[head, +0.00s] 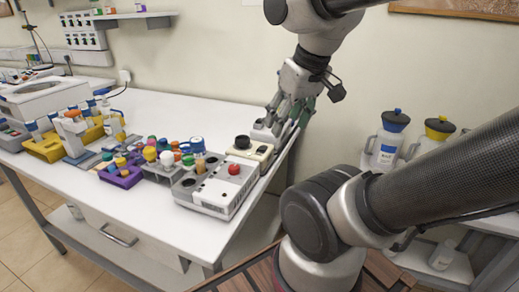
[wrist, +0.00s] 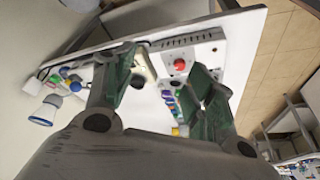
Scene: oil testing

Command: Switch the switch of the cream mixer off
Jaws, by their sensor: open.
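The cream mixer (head: 262,152) is a small cream box with a black round top (head: 242,142), near the right edge of the white table in the head view. In the wrist view part of the cream mixer (wrist: 148,66) shows beside my left finger, which hides some of it. Its switch cannot be made out clearly. My gripper (head: 284,122) is open and empty, pointing down just behind the mixer at the table's right end. In the wrist view my gripper (wrist: 162,58) has its two green-grey fingers spread wide apart. I cannot tell whether a finger touches anything.
A grey-white box with a red knob (head: 234,170) stands in front of the mixer. Racks of coloured bottles, one purple (head: 120,174), stand to the left. The back middle of the table (head: 190,110) is clear. Jugs with blue and yellow lids (head: 388,145) stand at right.

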